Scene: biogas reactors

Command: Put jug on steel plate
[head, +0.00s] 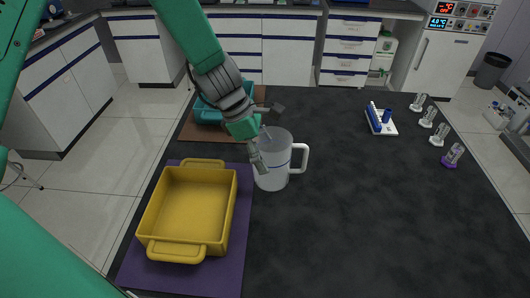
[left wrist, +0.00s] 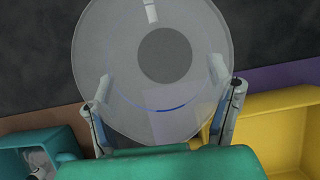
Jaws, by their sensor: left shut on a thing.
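The jug (head: 270,178) is a clear, whitish, cup-shaped vessel with a handle on its right side and a thin blue line. It is upright over the dark table, just right of the yellow tray; I cannot tell whether its base touches the table. My left gripper (head: 265,150) reaches down from the upper left and is shut on the jug. In the left wrist view the jug (left wrist: 150,121) is seen from above, with the fingers of my left gripper (left wrist: 161,80) against its sides. I cannot make out a steel plate. My right gripper is not in view.
A yellow tray (head: 190,203) sits on a purple mat (head: 232,255). A teal tray (head: 209,113) sits on a brown mat (head: 212,134). A blue-and-white rack (head: 380,120) and several small clear items (head: 438,135) stand at right. The table's middle and front right are clear.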

